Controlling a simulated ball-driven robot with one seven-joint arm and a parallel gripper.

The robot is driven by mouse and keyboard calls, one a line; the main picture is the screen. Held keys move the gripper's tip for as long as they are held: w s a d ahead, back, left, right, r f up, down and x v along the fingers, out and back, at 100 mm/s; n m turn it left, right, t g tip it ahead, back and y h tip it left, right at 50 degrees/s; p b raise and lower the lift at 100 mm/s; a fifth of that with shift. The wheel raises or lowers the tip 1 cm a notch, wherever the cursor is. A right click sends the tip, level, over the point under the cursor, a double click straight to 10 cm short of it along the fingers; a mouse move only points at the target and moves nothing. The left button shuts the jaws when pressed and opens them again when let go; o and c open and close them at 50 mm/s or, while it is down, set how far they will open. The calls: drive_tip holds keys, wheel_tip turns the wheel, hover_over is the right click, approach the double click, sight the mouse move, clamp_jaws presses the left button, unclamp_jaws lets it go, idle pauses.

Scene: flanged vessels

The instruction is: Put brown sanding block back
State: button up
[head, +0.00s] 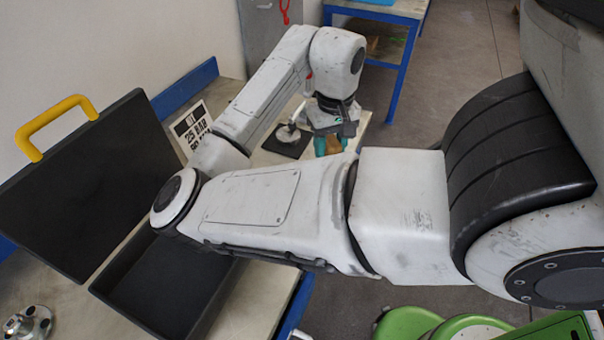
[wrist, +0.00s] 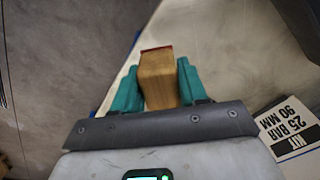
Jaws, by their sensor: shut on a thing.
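My gripper (wrist: 157,90) is shut on the brown sanding block (wrist: 159,76). The block sits between the two teal fingers in the wrist view and has a dark red far edge. In the head view my gripper (head: 328,145) hangs near the far end of the worktable, pointing down, with the block mostly hidden between the fingers. The wrist view shows the table edge and the floor near the block; I cannot tell its exact height.
An open black case (head: 100,290) with a yellow-handled lid (head: 75,190) stands on the worktable (head: 250,310). A black mat (head: 297,150) with a metal part lies near my gripper. A "25 BAR 90 MM" sign (head: 190,128) is behind. A metal flange (head: 35,322) sits front left.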

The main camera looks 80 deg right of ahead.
drive_tip(key=w+f, duration=0.5)
drive_tip(key=shift+w+f, duration=0.3)
drive_tip(key=shift+f, duration=0.05)
drive_tip(key=shift+w+f, duration=0.2)
drive_tip(key=shift+f, duration=1.6)
drive_tip(key=shift+f, duration=0.1)
drive_tip(key=o, duration=1)
wheel_tip(320, 180, up, 12)
drive_tip(key=shift+r, duration=0.1)
